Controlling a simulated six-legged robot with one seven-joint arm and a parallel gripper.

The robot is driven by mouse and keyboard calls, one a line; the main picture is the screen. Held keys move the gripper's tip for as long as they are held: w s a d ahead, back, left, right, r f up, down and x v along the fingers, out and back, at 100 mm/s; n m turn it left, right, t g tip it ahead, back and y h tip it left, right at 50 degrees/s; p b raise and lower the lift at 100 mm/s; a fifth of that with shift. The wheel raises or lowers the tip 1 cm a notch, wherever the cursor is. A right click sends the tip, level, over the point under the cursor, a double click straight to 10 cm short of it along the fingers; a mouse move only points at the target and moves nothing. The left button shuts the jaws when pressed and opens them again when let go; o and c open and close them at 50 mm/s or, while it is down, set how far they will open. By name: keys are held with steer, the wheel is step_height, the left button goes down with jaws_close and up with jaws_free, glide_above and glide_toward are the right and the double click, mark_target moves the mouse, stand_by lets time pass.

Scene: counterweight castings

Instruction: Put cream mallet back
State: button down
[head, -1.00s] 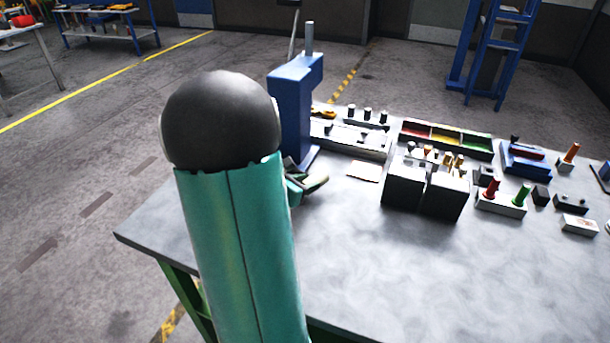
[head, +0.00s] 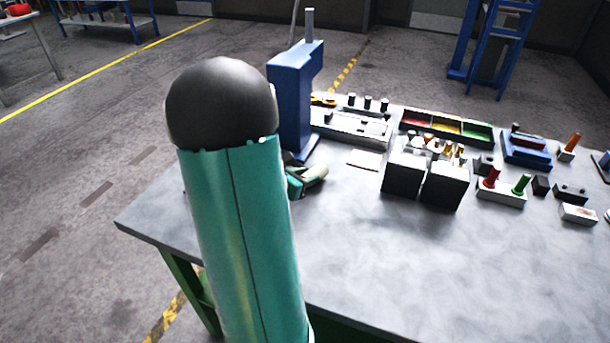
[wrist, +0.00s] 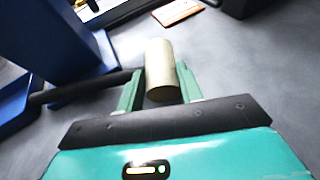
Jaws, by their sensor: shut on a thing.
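My gripper (wrist: 159,76) is shut on the cream mallet (wrist: 160,66), whose short cream cylinder lies between the two green fingers in the wrist view. A dark bar (wrist: 88,88), which looks like its handle, runs left past the left finger. In the head view my gripper (head: 306,178) is low over the near left of the bench, beside the foot of the blue press, and is partly hidden by my arm. I cannot tell whether the mallet touches the bench.
The blue press (head: 291,100) stands close by at the left. Behind are a grey tray (head: 350,130) and a card (head: 365,159). Two dark blocks (head: 425,184) stand to the right, with coloured bins (head: 446,126) behind. The front right of the bench (head: 400,255) is clear.

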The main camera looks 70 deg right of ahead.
steer(key=shift+f, duration=0.3)
steer(key=c, duration=0.8)
jaws_free()
steer(key=shift+c, duration=0.2)
steer(key=shift+f, duration=0.15)
